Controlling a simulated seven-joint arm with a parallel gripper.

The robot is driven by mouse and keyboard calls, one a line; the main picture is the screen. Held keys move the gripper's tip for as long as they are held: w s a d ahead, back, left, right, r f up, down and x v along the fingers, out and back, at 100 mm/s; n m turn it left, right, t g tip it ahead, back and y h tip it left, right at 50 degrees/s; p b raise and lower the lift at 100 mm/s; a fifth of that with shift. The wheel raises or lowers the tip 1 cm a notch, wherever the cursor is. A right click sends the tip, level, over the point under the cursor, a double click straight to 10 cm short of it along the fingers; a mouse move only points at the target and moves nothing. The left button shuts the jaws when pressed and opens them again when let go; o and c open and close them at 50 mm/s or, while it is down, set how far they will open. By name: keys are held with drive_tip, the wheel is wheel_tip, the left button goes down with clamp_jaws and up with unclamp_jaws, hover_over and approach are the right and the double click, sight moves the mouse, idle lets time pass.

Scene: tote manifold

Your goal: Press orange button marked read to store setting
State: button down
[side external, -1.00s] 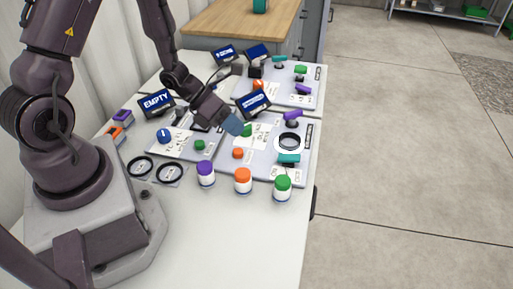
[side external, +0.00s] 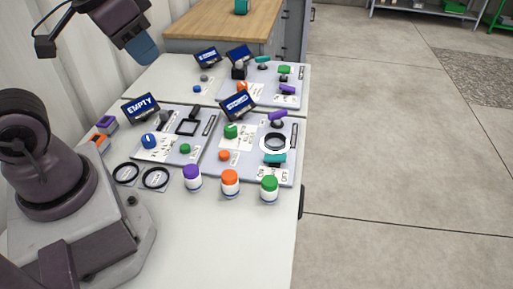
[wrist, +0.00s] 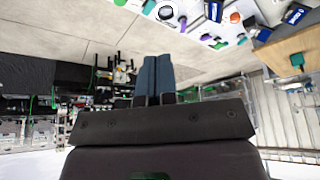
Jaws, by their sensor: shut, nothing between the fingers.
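An orange button (side external: 224,155) sits on the near right panel (side external: 206,168), left of a black ring with a white edge (side external: 275,143). Another orange part (side external: 242,86) is on the far panel. I cannot read the word "read" beside either. My gripper (side external: 146,54) is raised at the upper left, well away from both orange parts and touching nothing. Its blue fingers are closed together and empty, as the wrist view (wrist: 156,77) also shows. The panels appear small at the top of the wrist view.
Purple (side external: 192,178), orange-topped (side external: 230,184) and green-topped (side external: 269,188) jars stand before the panels. Tilted screens, one reading EMPTY (side external: 141,109), rise behind them. The table front (side external: 220,245) is clear.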

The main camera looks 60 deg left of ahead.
drive_tip(key=shift+s+d+r+t, duration=0.2)
drive_tip(key=shift+d+r+t, duration=0.25)
drive_tip(key=shift+r, duration=0.3)
idle(2.2)
